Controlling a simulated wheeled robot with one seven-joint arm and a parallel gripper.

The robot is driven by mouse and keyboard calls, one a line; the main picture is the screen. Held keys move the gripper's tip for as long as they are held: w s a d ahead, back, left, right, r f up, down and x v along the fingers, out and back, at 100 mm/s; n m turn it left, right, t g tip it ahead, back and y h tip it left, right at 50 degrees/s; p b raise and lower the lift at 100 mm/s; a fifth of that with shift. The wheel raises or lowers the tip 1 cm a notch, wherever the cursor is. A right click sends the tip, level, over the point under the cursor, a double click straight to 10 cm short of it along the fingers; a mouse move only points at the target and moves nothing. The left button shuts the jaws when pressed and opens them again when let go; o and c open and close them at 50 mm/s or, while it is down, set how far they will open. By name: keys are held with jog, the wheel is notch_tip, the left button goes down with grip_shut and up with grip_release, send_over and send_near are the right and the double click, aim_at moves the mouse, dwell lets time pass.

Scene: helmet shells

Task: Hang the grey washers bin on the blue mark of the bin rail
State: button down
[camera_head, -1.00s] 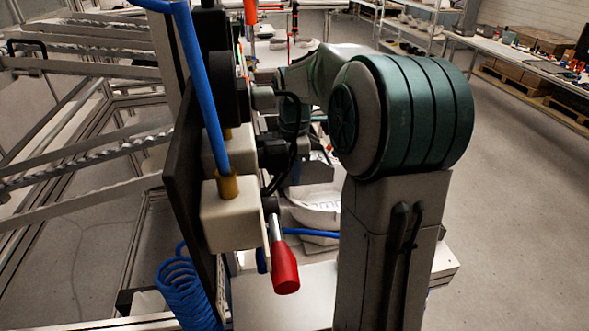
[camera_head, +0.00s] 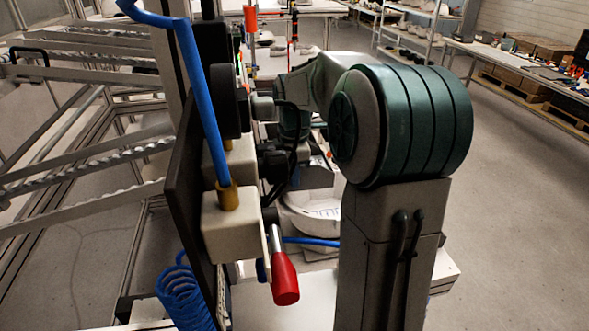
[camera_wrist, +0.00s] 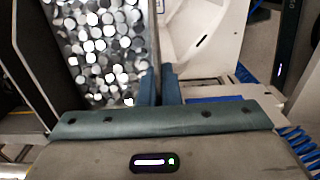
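The washers bin, full of shiny round metal washers (camera_wrist: 103,45), fills the upper left of the wrist view. My gripper (camera_wrist: 159,88) has its two blue-grey fingers close together at the bin's near right corner. One finger is on the washer side and one outside, with the bin's thin grey wall (camera_wrist: 154,45) between them. In the head view my arm and the equipment in front hide the gripper and bin. I cannot make out the bin rail or its blue mark for certain.
A dark upright panel with white blocks (camera_head: 232,226), a red-handled lever (camera_head: 284,279) and a blue hose (camera_head: 203,95) stands close at left. A blue coil (camera_head: 184,293) hangs below. A white shell (camera_wrist: 204,40) lies right of the bin. Floor at right is clear.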

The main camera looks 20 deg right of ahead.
jog(key=shift+r+p, duration=0.85)
jog(key=shift+r, duration=0.3)
jog(key=shift+d, duration=0.1)
jog(key=shift+s+d+p, duration=0.15)
jog(key=shift+s+d, duration=0.15)
jog(key=shift+d, duration=1.3)
jog(key=shift+s+d+p, duration=0.1)
jog(key=shift+s+d, duration=0.25)
jog(key=shift+d, duration=1.3)
jog(key=shift+s+d+p, duration=0.15)
jog(key=shift+s+d, duration=0.15)
jog(key=shift+d, duration=1.3)
jog(key=shift+a, duration=0.1)
